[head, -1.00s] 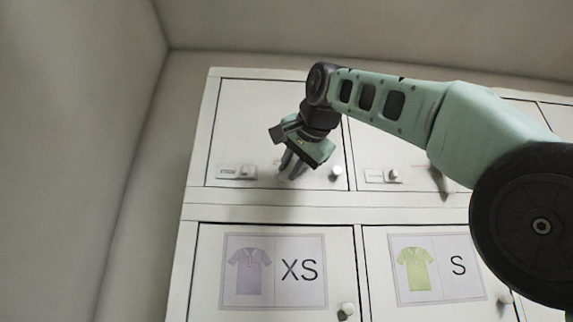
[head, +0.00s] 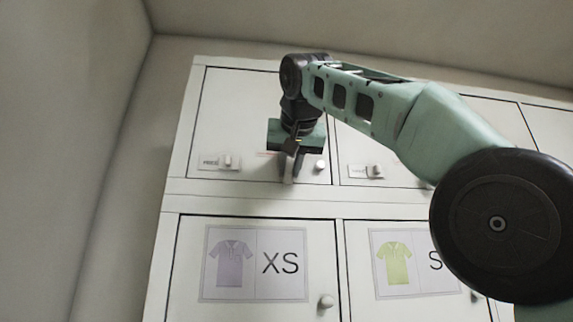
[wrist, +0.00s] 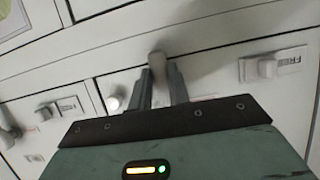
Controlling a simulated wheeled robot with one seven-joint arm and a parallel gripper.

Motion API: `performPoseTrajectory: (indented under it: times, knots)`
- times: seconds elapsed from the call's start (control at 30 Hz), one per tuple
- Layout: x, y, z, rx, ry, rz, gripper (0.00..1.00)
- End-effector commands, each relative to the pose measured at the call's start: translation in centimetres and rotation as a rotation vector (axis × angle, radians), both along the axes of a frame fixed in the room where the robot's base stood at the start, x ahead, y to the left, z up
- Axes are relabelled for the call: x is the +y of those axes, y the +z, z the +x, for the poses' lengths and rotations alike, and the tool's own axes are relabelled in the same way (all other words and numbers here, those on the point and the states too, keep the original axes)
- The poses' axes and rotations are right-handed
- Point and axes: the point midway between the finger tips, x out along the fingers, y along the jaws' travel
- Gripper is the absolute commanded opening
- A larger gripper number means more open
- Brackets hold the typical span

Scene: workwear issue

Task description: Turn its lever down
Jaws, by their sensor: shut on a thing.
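The lever (head: 288,180) is a short pale bar on the upper left locker door (head: 235,100). Its end sticks out below my fingertips and points down the door. In the wrist view the lever (wrist: 158,62) shows between the two grey fingers, its rounded end near the door's edge. My gripper (head: 289,168) reaches it from above, upright, and is shut on the lever; it also shows in the wrist view (wrist: 161,85). The lever's pivot is hidden behind my gripper.
A round knob (head: 320,165) sits close to the right of the lever. A label plate with a small slider (head: 228,162) is to the left and reads FREE in the wrist view. Below are doors with XS (head: 257,263) and S shirt signs. A wall stands at the left.

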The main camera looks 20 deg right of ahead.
Motion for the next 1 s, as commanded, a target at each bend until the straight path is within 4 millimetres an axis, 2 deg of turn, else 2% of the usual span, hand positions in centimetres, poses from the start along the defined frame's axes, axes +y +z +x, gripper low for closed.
performPoseTrajectory:
  times: [0.6, 0.63, 0.7, 1.0]
  knots:
    - [-0.18, -0.16, 0.0, 0.014, -0.001, -0.042, 0.0]
    - [-0.18, -0.16, 0.0, 0.015, -0.001, -0.041, 0.23]
    - [-0.18, -0.14, -0.01, 0.014, -0.001, -0.04, 0.4]
    - [-0.14, -0.01, -0.14, 0.011, 0.0, -0.038, 0.4]
